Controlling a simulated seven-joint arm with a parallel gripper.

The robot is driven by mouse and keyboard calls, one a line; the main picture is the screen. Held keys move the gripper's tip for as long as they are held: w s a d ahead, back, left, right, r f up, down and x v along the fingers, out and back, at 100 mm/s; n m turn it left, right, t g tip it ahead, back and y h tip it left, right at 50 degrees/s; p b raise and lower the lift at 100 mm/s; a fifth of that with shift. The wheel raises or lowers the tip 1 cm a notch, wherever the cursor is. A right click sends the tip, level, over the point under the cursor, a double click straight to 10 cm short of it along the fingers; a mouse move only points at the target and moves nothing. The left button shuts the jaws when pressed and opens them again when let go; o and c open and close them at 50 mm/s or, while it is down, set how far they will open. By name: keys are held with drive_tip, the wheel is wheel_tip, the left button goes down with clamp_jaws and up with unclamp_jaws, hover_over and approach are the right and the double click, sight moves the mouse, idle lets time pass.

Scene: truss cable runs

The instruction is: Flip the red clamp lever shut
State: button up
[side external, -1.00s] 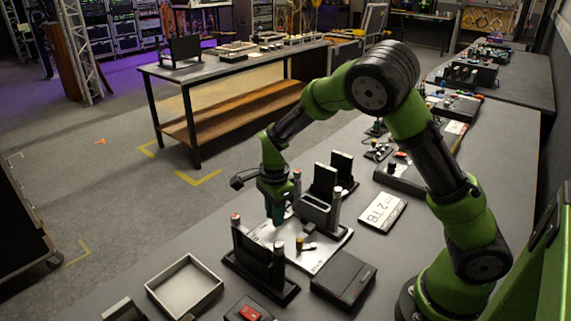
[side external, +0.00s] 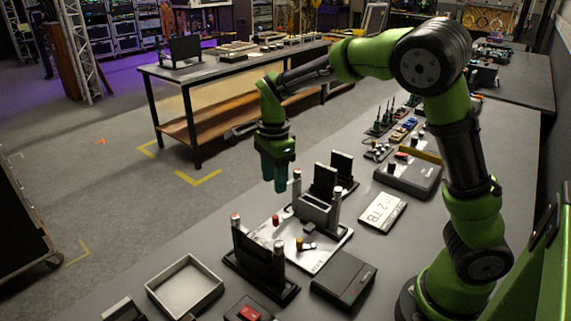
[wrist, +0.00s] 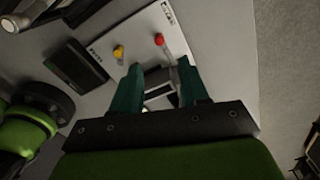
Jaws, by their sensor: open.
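The red clamp lever shows as a red knob (side external: 276,219) on the white plate (side external: 318,262) in the side view. In the wrist view its red knob (wrist: 159,39) ends a thin grey lever that runs toward the gap between my fingers. A second lever with a yellow knob (side external: 299,243) stands beside it, and its knob also shows in the wrist view (wrist: 118,51). My gripper (side external: 273,178) is open and empty, pointing down, above and behind the red knob and apart from it. Whether the lever is upright or tilted is hard to tell.
Black slotted holders (side external: 259,262) stand in front of the plate, and another upright holder (side external: 317,211) stands behind it. A black box (side external: 343,280) is to the right. An empty tray (side external: 185,287) lies at front left. The air around my gripper is clear.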

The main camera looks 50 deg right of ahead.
wheel_tip(320, 180, up, 6)
idle(0.5)
drive_tip(key=s+a+r+n+t+y, duration=0.1)
drive_tip(key=s+n+t, duration=0.2)
drive_tip(key=s+n, duration=0.5)
drive_tip(key=s+a+r+n+t+y, duration=0.1)
drive_tip(key=s+n+t, duration=0.3)
drive_tip(key=s+n, duration=0.5)
drive_tip(key=shift+s+r+n, duration=0.3)
drive_tip(key=shift+s+r, duration=0.05)
drive_tip(key=shift+r, duration=0.4)
drive_tip(key=shift+o, duration=0.3)
drive_tip(key=shift+a, duration=0.1)
